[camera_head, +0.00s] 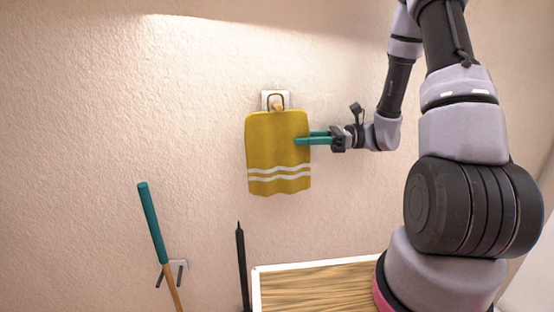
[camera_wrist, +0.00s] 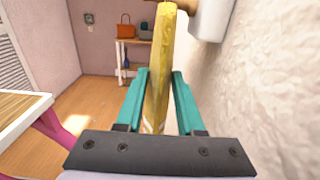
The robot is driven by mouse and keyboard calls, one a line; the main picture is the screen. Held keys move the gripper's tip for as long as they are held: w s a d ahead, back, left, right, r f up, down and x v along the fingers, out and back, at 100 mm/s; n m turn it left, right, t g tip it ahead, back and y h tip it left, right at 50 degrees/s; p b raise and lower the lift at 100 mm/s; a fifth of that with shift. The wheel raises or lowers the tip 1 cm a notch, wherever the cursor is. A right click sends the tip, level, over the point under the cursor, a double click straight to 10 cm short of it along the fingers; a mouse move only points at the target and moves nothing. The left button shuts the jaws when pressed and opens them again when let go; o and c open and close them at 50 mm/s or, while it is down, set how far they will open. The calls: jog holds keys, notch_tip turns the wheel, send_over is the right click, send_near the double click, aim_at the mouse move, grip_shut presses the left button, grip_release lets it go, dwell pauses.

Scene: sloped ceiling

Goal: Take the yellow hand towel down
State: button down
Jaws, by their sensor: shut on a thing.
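The yellow hand towel (camera_head: 278,150) with white wavy stripes hangs flat near the wall in the head view. Its top is at a wall hook (camera_head: 276,102) on a pale plate. My gripper (camera_head: 300,138) comes from the right, and its teal fingers are at the towel's right edge, in the upper half. In the wrist view the towel (camera_wrist: 158,70) is edge-on between the two teal fingers of my gripper (camera_wrist: 158,88), which are shut on it. The top of the towel meets a wooden-looking peg in the wrist view. The back of the towel is hidden.
A teal-handled stick (camera_head: 152,220) leans by a wall bracket at lower left, and a dark pole (camera_head: 242,265) stands beside a wood-topped table (camera_head: 315,285). A shelf (camera_wrist: 132,58) with an orange bag (camera_wrist: 125,27) is far off. The rough wall (camera_wrist: 260,90) is close on the right.

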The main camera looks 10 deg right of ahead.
jog(key=shift+s, duration=3.85)
